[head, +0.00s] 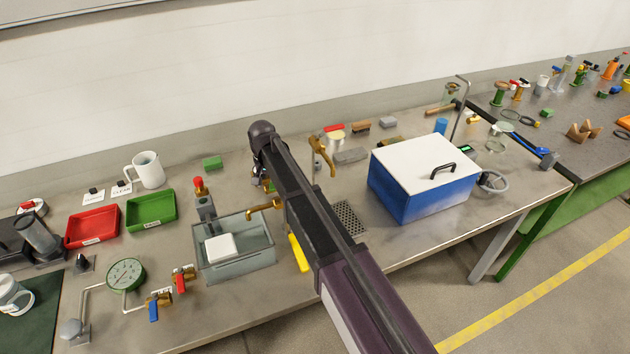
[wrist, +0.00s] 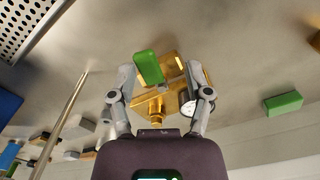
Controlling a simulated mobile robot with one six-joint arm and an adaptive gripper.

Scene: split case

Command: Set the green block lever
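The green lever (wrist: 148,68) stands on a brass block (wrist: 172,92) in the wrist view. A small round white-faced part (wrist: 187,103) shows at the brass block's right side. My gripper (wrist: 160,80) is open, with one finger on each side of the brass block and lever. I cannot tell whether either finger touches them. In the head view my arm covers most of the brass block; only small brass and green bits (head: 268,185) show beside my wrist.
A loose green block (head: 212,163) lies behind and left; it also shows in the wrist view (wrist: 283,103). A grey basin (head: 240,262) with a brass tap (head: 262,207) stands at front left. A blue case with a white lid (head: 420,200) and a tall brass tap (head: 322,152) stand right.

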